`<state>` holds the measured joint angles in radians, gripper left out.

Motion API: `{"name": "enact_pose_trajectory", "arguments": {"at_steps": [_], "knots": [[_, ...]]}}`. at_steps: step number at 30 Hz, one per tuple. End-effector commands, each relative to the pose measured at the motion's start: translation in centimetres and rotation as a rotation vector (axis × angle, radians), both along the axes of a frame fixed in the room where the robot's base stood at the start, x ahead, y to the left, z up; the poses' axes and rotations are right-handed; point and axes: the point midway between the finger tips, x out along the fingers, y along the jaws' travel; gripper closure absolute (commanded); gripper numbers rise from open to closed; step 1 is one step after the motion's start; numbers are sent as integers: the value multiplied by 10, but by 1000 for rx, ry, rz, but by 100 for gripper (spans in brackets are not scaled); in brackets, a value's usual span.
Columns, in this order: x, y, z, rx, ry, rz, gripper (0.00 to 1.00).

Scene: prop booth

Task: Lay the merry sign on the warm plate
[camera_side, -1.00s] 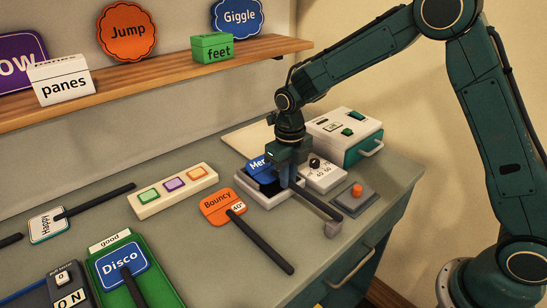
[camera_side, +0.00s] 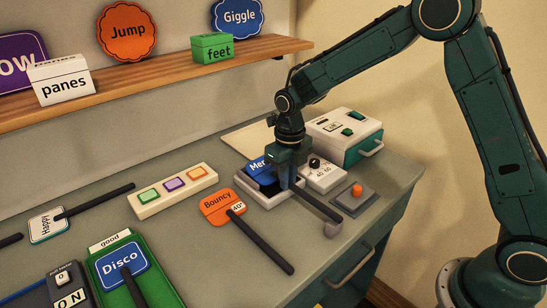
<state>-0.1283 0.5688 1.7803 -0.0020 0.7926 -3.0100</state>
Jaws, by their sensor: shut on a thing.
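The merry sign (camera_side: 260,171) is a blue sign with a dark handle, and only "Mer" of its word shows. It is over the warm plate (camera_side: 264,197), a pale unit with a dark top and a dial panel on its right. My gripper (camera_side: 287,180) is shut on the sign's handle just right of the blue face and hides part of it. I cannot tell whether the sign touches the plate.
An orange Bouncy sign (camera_side: 215,207) lies in front of the plate. A grey box with an orange button (camera_side: 356,190) is to the right, and a green-and-white machine (camera_side: 345,136) stands behind. A three-button strip (camera_side: 172,191) lies left. A shelf (camera_side: 150,84) runs above.

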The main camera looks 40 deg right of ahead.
Motion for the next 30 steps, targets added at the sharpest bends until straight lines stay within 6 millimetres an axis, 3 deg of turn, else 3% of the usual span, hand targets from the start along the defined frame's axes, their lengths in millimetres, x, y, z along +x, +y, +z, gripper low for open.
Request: {"name": "enact_pose_trajectory", "arguments": {"at_steps": [30], "knots": [[0, 0, -7, 0, 0, 0, 100]]}}
